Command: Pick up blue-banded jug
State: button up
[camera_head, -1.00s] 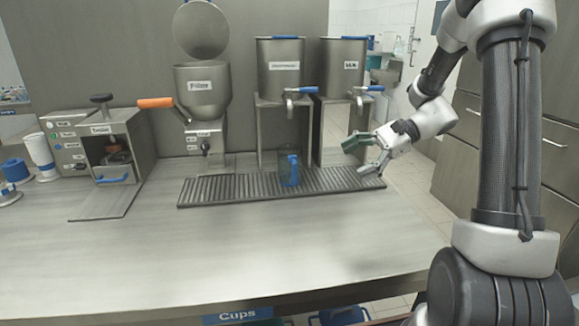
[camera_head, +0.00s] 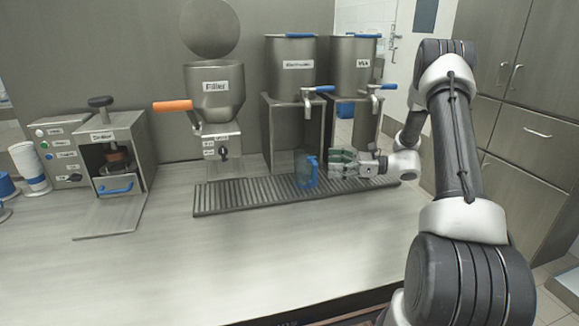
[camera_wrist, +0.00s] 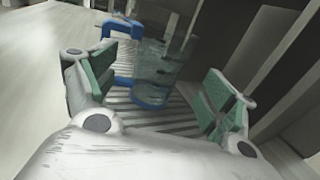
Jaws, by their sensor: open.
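The blue-banded jug (camera_head: 301,170) is clear, with a blue handle and a blue base band. It stands upright on the ribbed drip tray (camera_head: 240,195), in front of the left tank's stand. My gripper (camera_head: 338,163) is just right of the jug in the head view, low over the tray. In the wrist view the jug (camera_wrist: 160,72) stands ahead, between and beyond the open green-padded fingers of my gripper (camera_wrist: 165,95). Its handle is on the left there. The fingers look empty and I see no contact with the jug.
Two labelled tanks with blue-handled taps (camera_head: 318,90) stand on metal stands behind the tray. A filler hopper (camera_head: 214,92) with an orange handle is further left. The front counter is clear.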

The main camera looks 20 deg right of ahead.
aim_at(309, 153)
jog(key=x, duration=0.8)
jog(key=shift+w+a+f, duration=0.25)
jog(key=shift+a+f, duration=0.1)
jog(key=shift+f, duration=0.05)
jog(key=c, duration=1.2)
jog(key=shift+o, duration=0.2)
jog(key=shift+r, duration=0.5)
jog(key=r, duration=0.2)
jog(key=shift+s+d+r, duration=0.1)
jog(key=shift+d+r, duration=0.2)
jog(key=v, duration=1.7)
jog(key=shift+d+f, duration=0.15)
jog(key=shift+d, duration=0.05)
